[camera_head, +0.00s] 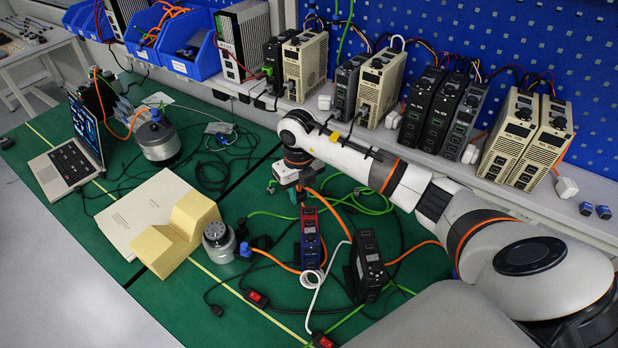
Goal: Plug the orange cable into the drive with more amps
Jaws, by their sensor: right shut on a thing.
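My right gripper (297,192) comes in from the right and points down over the green mat. It is shut on what looks like the end of the orange cable (333,211), just above the red-and-blue drive (310,238). The held end is small and partly hidden by the fingers. A black drive (369,262) stands upright to the right of the red-and-blue one. The amp labels on both drives are too small to read. Other orange cable runs lie by both drives. I cannot tell whether the held end touches a drive. My left gripper is out of view.
A yellow block (176,236) and a motor (219,241) sit left of the drives, with a laptop (75,150) farther left. Loose cables and red switches (257,298) cover the green mat (60,215). Several drives line the back shelf (425,160).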

